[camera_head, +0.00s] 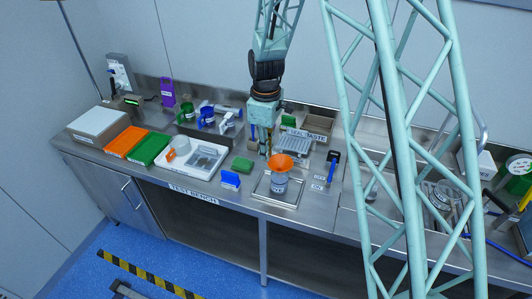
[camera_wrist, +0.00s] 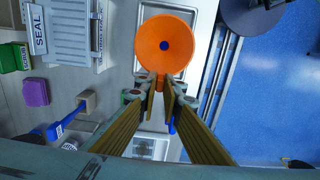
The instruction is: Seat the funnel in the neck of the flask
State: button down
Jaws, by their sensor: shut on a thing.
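The orange funnel (camera_head: 280,162) is upright, wide mouth up, directly above the grey labelled flask (camera_head: 279,184) near the front of the bench. In the wrist view the funnel (camera_wrist: 164,38) shows from above, with a small dark blue spot at its centre. In the head view my gripper (camera_head: 268,154) comes down just behind and left of the funnel. The funnel hides the flask's neck, so I cannot tell whether the stem is inside it.
The flask stands on a square metal plate (camera_head: 262,194) at the bench's front edge. A blue block (camera_head: 231,180) and a green block (camera_head: 242,165) lie to the left. A blue-handled tool (camera_head: 332,165) is at the right.

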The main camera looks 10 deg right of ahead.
jog(key=c, duration=2.1)
grip_release()
jog(key=shift+c, duration=0.2)
jog(key=shift+r, duration=0.1)
jog(key=shift+r+p, duration=1.5)
jog(key=shift+r, duration=1.85)
jog(key=shift+r, duration=0.1)
